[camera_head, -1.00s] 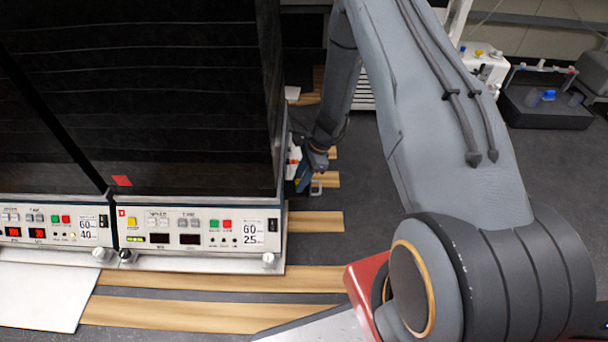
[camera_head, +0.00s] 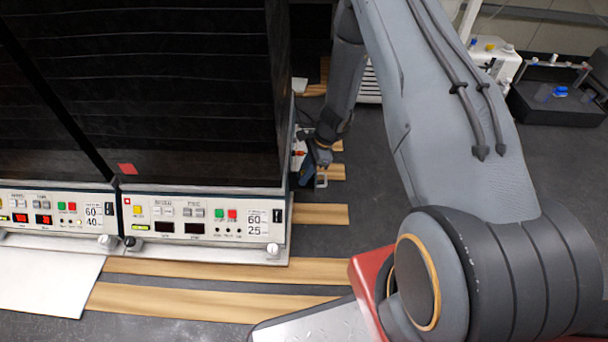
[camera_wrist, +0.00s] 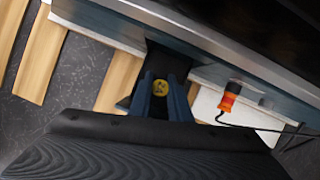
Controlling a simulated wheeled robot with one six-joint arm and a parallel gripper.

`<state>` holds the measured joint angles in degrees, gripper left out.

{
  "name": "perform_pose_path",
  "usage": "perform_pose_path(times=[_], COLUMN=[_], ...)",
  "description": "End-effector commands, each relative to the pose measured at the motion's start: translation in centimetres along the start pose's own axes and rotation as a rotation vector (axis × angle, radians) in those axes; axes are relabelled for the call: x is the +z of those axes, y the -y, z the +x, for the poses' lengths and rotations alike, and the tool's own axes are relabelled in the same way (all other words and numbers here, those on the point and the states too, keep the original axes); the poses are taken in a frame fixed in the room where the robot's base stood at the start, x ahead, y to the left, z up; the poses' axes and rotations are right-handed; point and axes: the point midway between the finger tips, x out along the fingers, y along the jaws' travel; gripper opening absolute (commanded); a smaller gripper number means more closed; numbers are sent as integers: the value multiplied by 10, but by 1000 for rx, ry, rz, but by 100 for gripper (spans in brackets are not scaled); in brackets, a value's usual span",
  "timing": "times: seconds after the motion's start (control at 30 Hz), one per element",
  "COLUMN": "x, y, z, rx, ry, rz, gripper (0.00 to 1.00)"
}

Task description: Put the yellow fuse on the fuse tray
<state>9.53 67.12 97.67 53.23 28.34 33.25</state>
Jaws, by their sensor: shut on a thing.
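In the wrist view my gripper (camera_wrist: 160,97) is shut on the yellow fuse (camera_wrist: 160,87), a small round yellow piece with a dark mark between the two blue fingers. In the head view my gripper (camera_head: 310,177) is low beside the right side of the shaker cabinet, close to its side wall. The fuse cannot be made out in the head view. I cannot identify the fuse tray for certain in either view; a dark surface lies behind the fingers in the wrist view.
The shaker cabinet (camera_head: 205,218) fills the left, with its control panels in front. An orange-and-black plug (camera_wrist: 230,98) with a black cable sits right of my fingers. Wooden strips (camera_head: 318,214) lie on the dark floor. A black box (camera_head: 555,108) stands at the back right.

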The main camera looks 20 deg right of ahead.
Motion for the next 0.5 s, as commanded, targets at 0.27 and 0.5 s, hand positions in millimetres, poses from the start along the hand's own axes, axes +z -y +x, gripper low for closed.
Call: perform_pose_path(times=[0.27,0.5], x=[3,4], y=[0,0], z=[-8,-10], rx=[0,0], ry=[0,0], rz=[0,0], gripper=[0,0])
